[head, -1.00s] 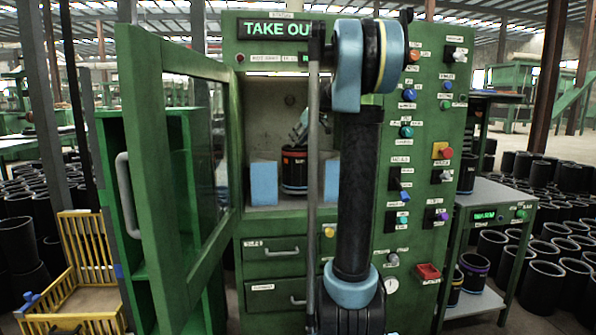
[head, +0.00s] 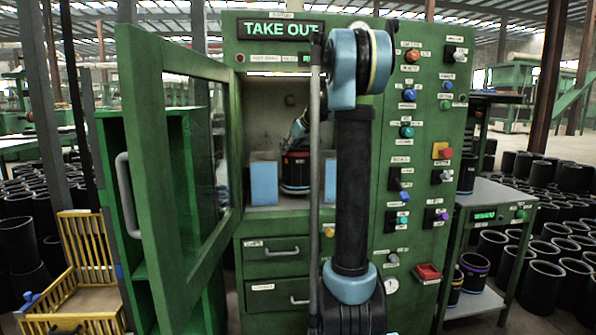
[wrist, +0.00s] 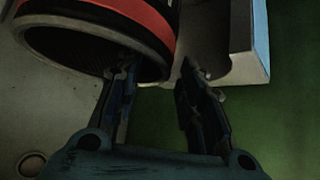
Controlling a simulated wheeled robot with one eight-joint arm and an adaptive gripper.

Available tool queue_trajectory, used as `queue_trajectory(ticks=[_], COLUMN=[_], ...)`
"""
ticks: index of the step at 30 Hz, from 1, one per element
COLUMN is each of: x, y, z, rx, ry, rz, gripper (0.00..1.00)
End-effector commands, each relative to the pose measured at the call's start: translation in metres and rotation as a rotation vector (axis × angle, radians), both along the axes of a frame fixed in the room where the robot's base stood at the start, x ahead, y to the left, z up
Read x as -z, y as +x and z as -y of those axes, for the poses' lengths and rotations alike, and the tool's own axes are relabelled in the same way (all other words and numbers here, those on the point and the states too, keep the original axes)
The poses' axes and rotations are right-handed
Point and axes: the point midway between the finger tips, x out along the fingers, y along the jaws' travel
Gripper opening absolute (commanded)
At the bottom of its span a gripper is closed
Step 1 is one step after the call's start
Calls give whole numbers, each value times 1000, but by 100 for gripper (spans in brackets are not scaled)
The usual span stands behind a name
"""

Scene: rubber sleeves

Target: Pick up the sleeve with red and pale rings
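The black sleeve (head: 295,178) with a red and a pale ring stands upright in the lit chamber of the green machine, between two blue-faced blocks. My gripper (head: 298,136) is at its top, partly hidden behind my arm. In the wrist view the sleeve (wrist: 152,35) fills the upper left, its red band and pale ring showing. My gripper (wrist: 155,72) is open there. The left finger overlaps the sleeve's rim and the right finger is just outside it, with a gap between them. I cannot tell whether either finger touches.
One block (head: 264,182) stands left of the sleeve and another (head: 330,180) to its right. The chamber door (head: 165,160) stands open on the left. A side table (head: 492,195) is at the right, with sleeves on its lower shelf. A yellow crate (head: 85,255) stands at lower left.

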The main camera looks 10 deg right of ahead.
Motion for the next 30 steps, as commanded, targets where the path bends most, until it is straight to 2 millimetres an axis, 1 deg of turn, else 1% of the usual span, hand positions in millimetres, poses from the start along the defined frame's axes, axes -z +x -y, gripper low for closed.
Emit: queue_trajectory(ticks=[3, 4, 5, 6, 8, 9, 24, 27, 30], x=[0, 0, 0, 0, 0, 0, -1, -5, -14], y=[0, 0, 0, 0, 0, 0, -1, -2, -2], z=[0, 0, 0, 0, 0, 0, 0, -2, -4], rx=[0, 0, 0, 0, 0, 0, -1, -2, -5], ry=[0, 0, 0, 0, 0, 0, -1, -1, -1], rz=[0, 0, 0, 0, 0, 0, 0, 0, 0], gripper=[36, 34, 27, 18, 4, 0, 0, 0, 0])
